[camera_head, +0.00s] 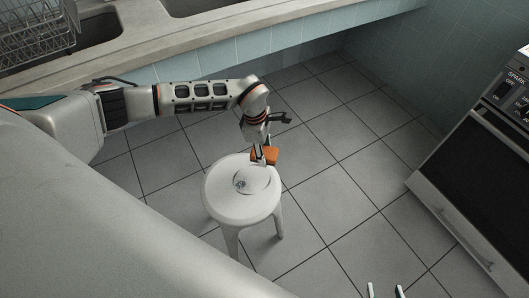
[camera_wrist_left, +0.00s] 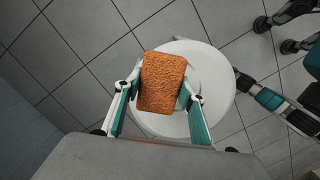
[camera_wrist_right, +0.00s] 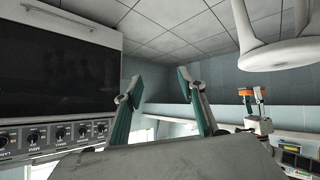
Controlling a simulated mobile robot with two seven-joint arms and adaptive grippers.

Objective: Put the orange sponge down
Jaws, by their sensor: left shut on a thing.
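The orange sponge (camera_head: 265,155) is held between the fingers of my left gripper (camera_head: 258,150), over the back edge of the round white stool (camera_head: 222,203). In the left wrist view the sponge (camera_wrist_left: 163,82) fills the gap between both fingers of the left gripper (camera_wrist_left: 160,92), with the stool seat (camera_wrist_left: 222,85) behind it. Whether the sponge touches the seat is hard to tell. My right gripper (camera_wrist_right: 160,82) is open and empty. Its fingertips (camera_head: 385,291) show at the bottom of the head view, away from the stool.
An oven (camera_head: 470,190) stands at the right, and a counter (camera_head: 200,41) with a sink and dish rack runs along the back. The tiled floor around the stool is clear.

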